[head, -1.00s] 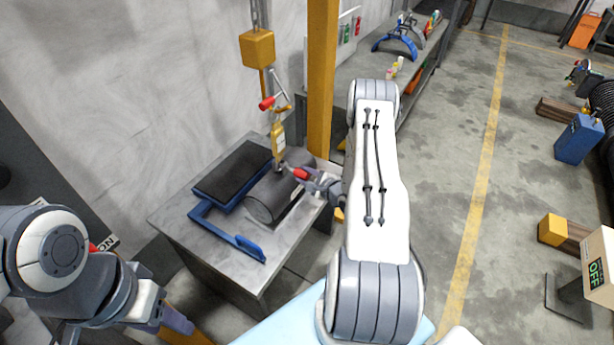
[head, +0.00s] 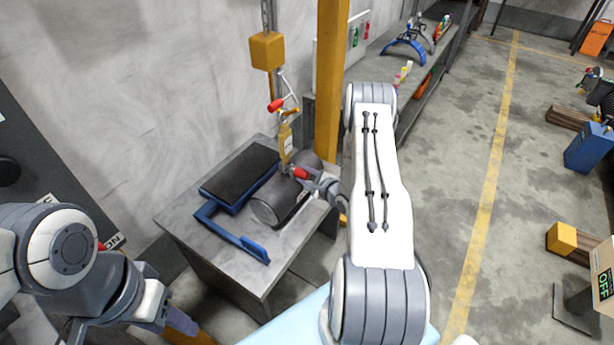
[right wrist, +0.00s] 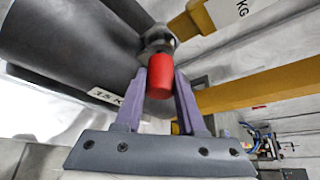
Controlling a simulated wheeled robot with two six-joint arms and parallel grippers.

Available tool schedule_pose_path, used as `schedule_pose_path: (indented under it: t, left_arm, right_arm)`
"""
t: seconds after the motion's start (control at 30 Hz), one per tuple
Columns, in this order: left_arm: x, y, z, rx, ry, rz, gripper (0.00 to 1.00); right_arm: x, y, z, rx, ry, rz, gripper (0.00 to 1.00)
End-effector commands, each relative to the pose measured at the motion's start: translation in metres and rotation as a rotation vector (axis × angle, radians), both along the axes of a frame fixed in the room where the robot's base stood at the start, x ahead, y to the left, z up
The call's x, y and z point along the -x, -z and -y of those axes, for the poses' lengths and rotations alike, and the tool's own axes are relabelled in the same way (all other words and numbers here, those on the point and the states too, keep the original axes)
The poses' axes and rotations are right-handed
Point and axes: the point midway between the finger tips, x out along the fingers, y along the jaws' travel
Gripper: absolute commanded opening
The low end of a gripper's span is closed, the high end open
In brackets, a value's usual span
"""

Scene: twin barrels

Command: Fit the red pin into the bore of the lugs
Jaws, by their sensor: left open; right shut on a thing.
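The red pin (head: 300,173) is held by my right gripper (head: 307,178) at the top of the dark barrel (head: 276,206). In the right wrist view, the red end of the pin (right wrist: 160,82) lies between the two purple fingers of the right gripper (right wrist: 160,88). The pin's far end points at the grey lugs (right wrist: 157,40) on the barrel (right wrist: 70,40). How deep it sits in the bore is hidden. The lugs are too small to make out in the head view. My left gripper (head: 180,322) is open and empty at lower left, away from the bench.
The barrel lies on a grey bench (head: 178,215) beside a black pad (head: 240,175) and a blue bracket (head: 235,238). A yellow hoist block (head: 267,50) hangs on a chain above the barrel. A yellow post (head: 331,80) stands behind.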

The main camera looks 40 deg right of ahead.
Motion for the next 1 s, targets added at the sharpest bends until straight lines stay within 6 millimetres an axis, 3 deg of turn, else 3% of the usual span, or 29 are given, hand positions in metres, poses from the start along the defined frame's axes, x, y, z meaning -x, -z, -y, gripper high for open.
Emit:
schedule_pose_path:
  t: [0.47,0.5,0.57,0.6,1.0]
  left_arm:
    - [0.0000,0.0017,0.0000,0.000,0.000,0.000,0.50]
    - [0.0000,0.0015,0.0000,0.000,0.000,0.000,0.50]
    - [0.0000,0.0015,0.0000,0.000,0.000,0.000,0.50]
    - [0.0000,0.0015,0.0000,0.000,0.000,0.000,0.50]
    - [0.0000,0.0011,0.0000,0.000,0.000,0.000,0.50]
  right_arm:
    - [-0.0112,-0.0003,-0.0047,0.001,0.000,0.001,0.00]
    - [-0.0113,-0.0003,-0.0046,0.000,0.001,0.001,0.46]
    - [-0.0111,-0.0004,-0.0046,0.000,0.001,0.001,0.69]
    - [-0.0111,-0.0004,-0.0046,0.000,0.001,0.001,0.74]
    - [-0.0026,-0.0029,-0.0040,-0.001,0.002,-0.001,0.74]
